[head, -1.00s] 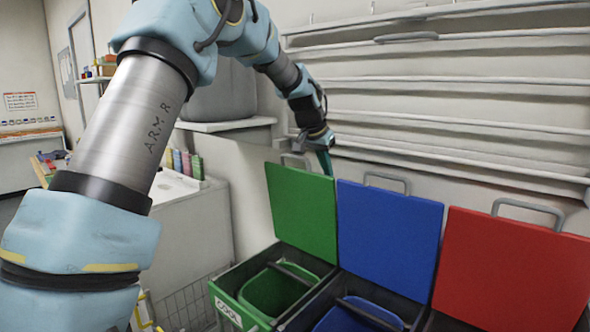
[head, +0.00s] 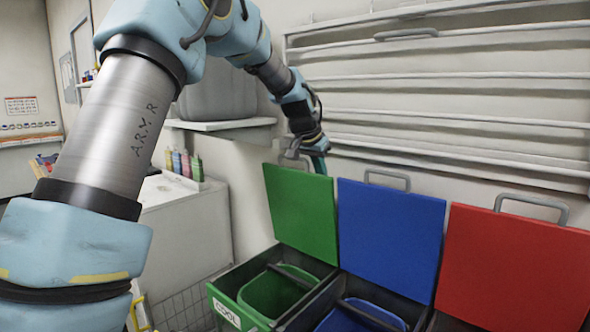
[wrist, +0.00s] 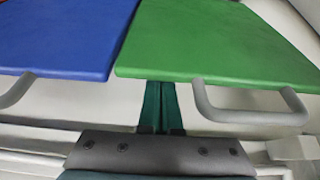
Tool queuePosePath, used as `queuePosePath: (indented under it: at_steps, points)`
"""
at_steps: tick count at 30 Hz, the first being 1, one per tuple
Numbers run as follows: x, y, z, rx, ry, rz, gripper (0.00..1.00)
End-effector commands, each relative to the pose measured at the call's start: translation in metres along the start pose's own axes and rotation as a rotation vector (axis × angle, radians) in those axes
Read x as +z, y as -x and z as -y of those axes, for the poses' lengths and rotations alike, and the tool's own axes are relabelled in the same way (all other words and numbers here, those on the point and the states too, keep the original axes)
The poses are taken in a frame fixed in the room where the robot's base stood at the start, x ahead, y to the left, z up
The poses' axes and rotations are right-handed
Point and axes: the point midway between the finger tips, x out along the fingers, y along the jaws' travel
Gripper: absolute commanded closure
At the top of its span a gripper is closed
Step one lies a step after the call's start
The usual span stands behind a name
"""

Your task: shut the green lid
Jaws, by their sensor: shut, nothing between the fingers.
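The green lid (head: 301,213) stands raised, tilted back behind its open bin (head: 272,292), which bears a "COOL" label. In the wrist view the green lid (wrist: 222,40) fills the upper right, with its grey handle (wrist: 250,114) at the near edge. My gripper (head: 319,165) is behind the top edge of the green lid, near its right corner. In the wrist view its dark teal fingers (wrist: 162,100) are together and empty, pointing toward the gap between the green and blue lids. The fingertips are partly hidden in the head view, and I cannot tell whether they touch the lid.
The blue lid (head: 388,240) and red lid (head: 513,268) also stand raised, to the right of the green one. A slatted wall panel (head: 450,95) is close behind. A white cabinet (head: 185,225) with small bottles and a wire basket (head: 195,303) are to the left.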

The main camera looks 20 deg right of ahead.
Motion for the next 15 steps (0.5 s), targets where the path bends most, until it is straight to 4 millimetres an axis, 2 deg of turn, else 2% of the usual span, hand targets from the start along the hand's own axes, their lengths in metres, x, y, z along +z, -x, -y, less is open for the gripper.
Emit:
queuePosePath:
  at_steps: [15]
  points:
    - [0.037, 0.015, 0.000, -0.001, 0.000, -0.001, 1.00]
